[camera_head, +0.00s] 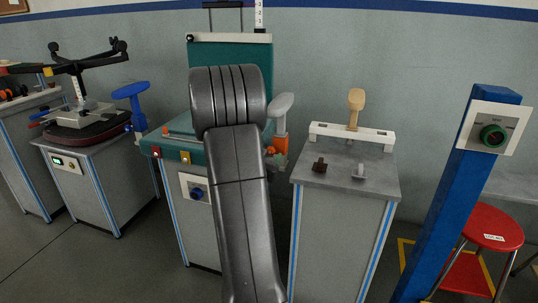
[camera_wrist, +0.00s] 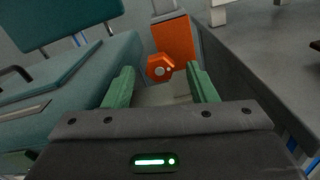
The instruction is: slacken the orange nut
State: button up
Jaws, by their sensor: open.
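The orange nut (camera_wrist: 160,67), six-sided with a pale round centre, shows in the wrist view just past my fingertips. It appears between the two fingers, with a visible gap on each side, and I cannot tell how far beyond the tips it lies. An orange upright block (camera_wrist: 174,38) stands right behind it. My gripper (camera_wrist: 160,78) has two green fingers, spread apart and empty. In the head view my arm hides the gripper. Orange parts (camera_head: 279,146) show there below a grey paddle-shaped handle (camera_head: 283,103), but the nut is not clearly distinguishable.
A grey cabinet (camera_head: 345,180) with a white bracket (camera_head: 352,136) stands to the right. A blue post (camera_head: 457,190) and red stool (camera_head: 493,228) stand farther right. Another test stand (camera_head: 90,135) is left.

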jog(key=shift+w+d, duration=0.2)
jog(key=shift+w, duration=0.4)
jog(key=c, duration=1)
